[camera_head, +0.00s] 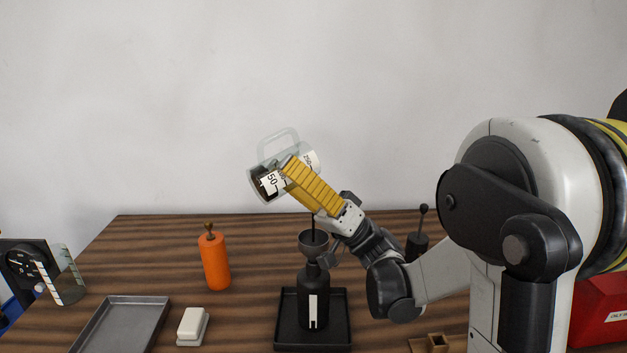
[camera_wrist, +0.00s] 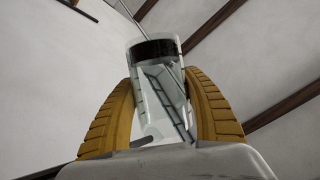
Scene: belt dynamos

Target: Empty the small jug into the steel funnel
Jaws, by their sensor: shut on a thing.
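My gripper (camera_head: 290,172), with yellow ribbed fingers, is shut on a small clear jug (camera_head: 309,158) with black and white markings. It holds the jug tilted in the air, above and a little left of the steel funnel (camera_head: 313,248). Dark contents show at the jug's lower left end. In the wrist view the jug (camera_wrist: 160,85) stands between the two fingers (camera_wrist: 163,108), with a dark band near its far end. The funnel sits in the neck of a black bottle (camera_head: 312,295). A thin dark upright line shows above the funnel; I cannot tell if it is liquid or a rod.
The bottle stands on a black tray (camera_head: 286,338). An orange bottle (camera_head: 214,262), a white block (camera_head: 191,326), a grey metal tray (camera_head: 122,325) and a clear vessel (camera_head: 69,278) are to the left. A dark knobbed object (camera_head: 417,243) stands behind my arm.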

